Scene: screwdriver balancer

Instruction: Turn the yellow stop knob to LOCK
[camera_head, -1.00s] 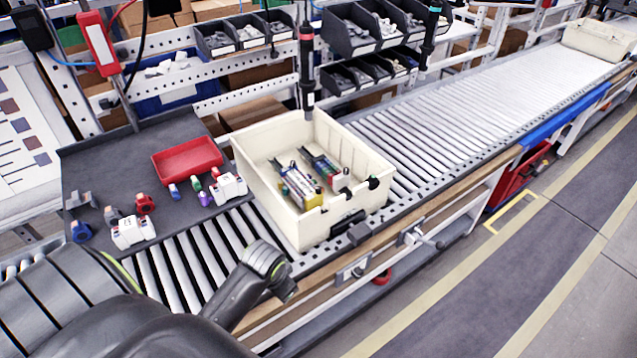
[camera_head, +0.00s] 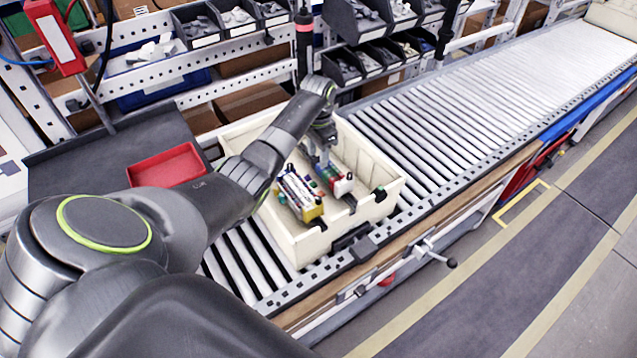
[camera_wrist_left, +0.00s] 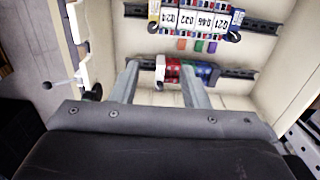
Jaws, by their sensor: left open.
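I cannot make out a yellow stop knob in either view. The only knob-like part that I see on the front rail is a silver lever with a black end (camera_head: 440,253); a black-ended lever also shows in the left wrist view (camera_wrist_left: 60,85). My left gripper (camera_head: 323,170) reaches down into the cream bin (camera_head: 375,215) from the left. In the left wrist view its two fingers (camera_wrist_left: 160,68) are apart, pointing at a rail with red, blue and green blocks (camera_wrist_left: 172,72). I cannot tell whether they touch. My right gripper is out of view.
Beside that rail, a second row of labelled modules (camera_head: 297,193) has a yellow end block (camera_head: 312,213). A red tray (camera_head: 167,166) lies on the dark mat left of the bin. The roller conveyor (camera_head: 450,115) is clear to the right. A hanging tool (camera_head: 303,40) is behind the bin.

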